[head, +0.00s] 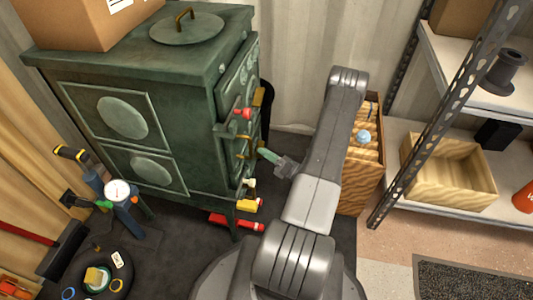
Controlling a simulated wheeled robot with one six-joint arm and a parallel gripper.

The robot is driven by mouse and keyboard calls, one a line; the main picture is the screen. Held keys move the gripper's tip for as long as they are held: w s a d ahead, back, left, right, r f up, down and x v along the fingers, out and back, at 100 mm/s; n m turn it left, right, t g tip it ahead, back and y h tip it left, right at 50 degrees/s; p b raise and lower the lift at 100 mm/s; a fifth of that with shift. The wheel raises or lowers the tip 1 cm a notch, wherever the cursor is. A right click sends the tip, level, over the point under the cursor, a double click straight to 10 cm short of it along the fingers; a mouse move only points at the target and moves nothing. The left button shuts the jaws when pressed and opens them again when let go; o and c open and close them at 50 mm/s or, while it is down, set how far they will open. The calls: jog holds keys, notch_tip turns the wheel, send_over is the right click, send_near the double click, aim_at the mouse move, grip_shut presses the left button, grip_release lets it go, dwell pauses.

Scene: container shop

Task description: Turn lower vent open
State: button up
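A dark green stove (205,120) stands at left, its front turned to the right and seen at a steep angle. A red knob (243,113) sits high on that front, with brass-coloured handles (259,97) near it. Low on the front is a small pale knob (249,183); I cannot tell for sure whether it belongs to the lower vent, or how the vent is set. My gripper (270,157) points left towards the stove front, near its mid-height and above the pale knob. It seems apart from the stove. The finger gap is too small to make out.
A yellow block (249,205) and a red bar (236,222) lie low by the stove's foot. A wooden crate (367,165) stands close right of my arm. A blue pump with gauge (118,191) stands at left. Metal shelving (437,130) is at right.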

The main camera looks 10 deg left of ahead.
jog(key=shift+d, duration=0.1)
jog(key=p+v, duration=0.2)
jog(key=v, duration=1.1)
jog(key=shift+d, duration=0.3)
jog(key=shift+s+f, duration=0.1)
jog(key=b+x, duration=0.2)
jog(key=x, duration=1.2)
jog(key=shift+d, duration=0.15)
